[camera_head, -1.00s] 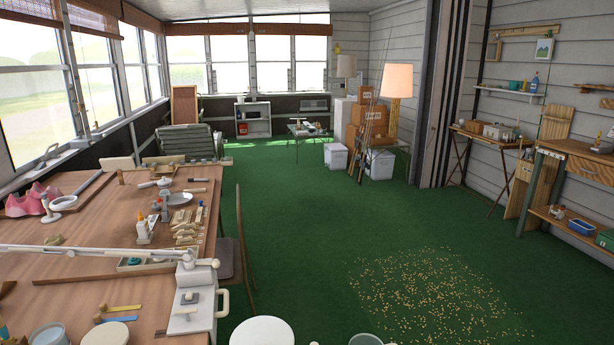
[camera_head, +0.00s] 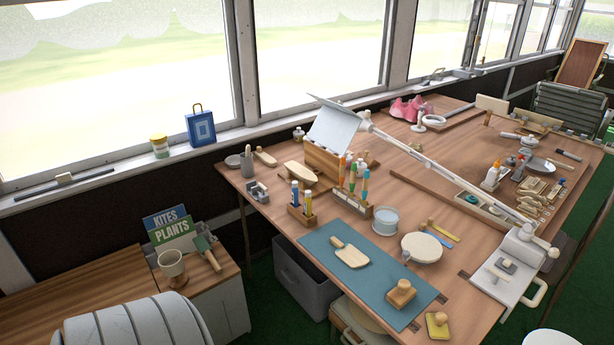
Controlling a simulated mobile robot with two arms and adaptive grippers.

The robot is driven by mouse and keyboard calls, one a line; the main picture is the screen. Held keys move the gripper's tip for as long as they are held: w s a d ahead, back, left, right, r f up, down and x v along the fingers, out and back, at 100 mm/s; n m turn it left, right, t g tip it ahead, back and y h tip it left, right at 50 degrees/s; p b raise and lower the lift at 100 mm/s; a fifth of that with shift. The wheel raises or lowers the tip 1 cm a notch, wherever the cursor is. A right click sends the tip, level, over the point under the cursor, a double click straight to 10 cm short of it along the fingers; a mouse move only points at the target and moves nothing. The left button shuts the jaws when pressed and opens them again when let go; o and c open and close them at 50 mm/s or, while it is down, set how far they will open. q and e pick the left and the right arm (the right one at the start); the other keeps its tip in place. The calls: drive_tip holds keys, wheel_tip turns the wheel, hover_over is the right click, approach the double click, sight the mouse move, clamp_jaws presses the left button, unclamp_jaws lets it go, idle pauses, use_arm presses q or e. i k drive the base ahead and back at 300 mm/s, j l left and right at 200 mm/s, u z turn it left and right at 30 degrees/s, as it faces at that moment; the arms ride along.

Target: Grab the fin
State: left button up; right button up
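I cannot make out for sure which thing is the fin. A long wooden worktable (camera_head: 394,263) stands in the middle and right of the head view, with many small items on it. A pale wooden paddle-shaped piece (camera_head: 351,256) lies on a blue-green mat (camera_head: 326,253) near the table's front. Pink wavy pieces (camera_head: 408,108) lie toward the far window side. Several small pale wooden pieces (camera_head: 537,191) lie at the right. Neither of my grippers is in view.
A white jointed arm (camera_head: 446,171) with a flat panel (camera_head: 334,125) slants above the table. Pen holders (camera_head: 354,208), a clear bowl (camera_head: 385,220) and a round white lid (camera_head: 421,247) stand near it. A low cabinet (camera_head: 220,295) and a grey ribbed rounded object (camera_head: 135,322) are lower left.

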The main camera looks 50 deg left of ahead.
sight(348, 255)
drive_tip(key=u, duration=1.3)
drive_tip(key=i+j+z, duration=0.1)
drive_tip(key=j, duration=0.2)
drive_tip(key=i+j, duration=0.2)
drive_tip(key=j, duration=0.15)
drive_tip(key=i+j+z, duration=0.15)
drive_tip(key=j, duration=0.15)
drive_tip(key=i+j+z, duration=0.1)
drive_tip(key=j, duration=0.25)
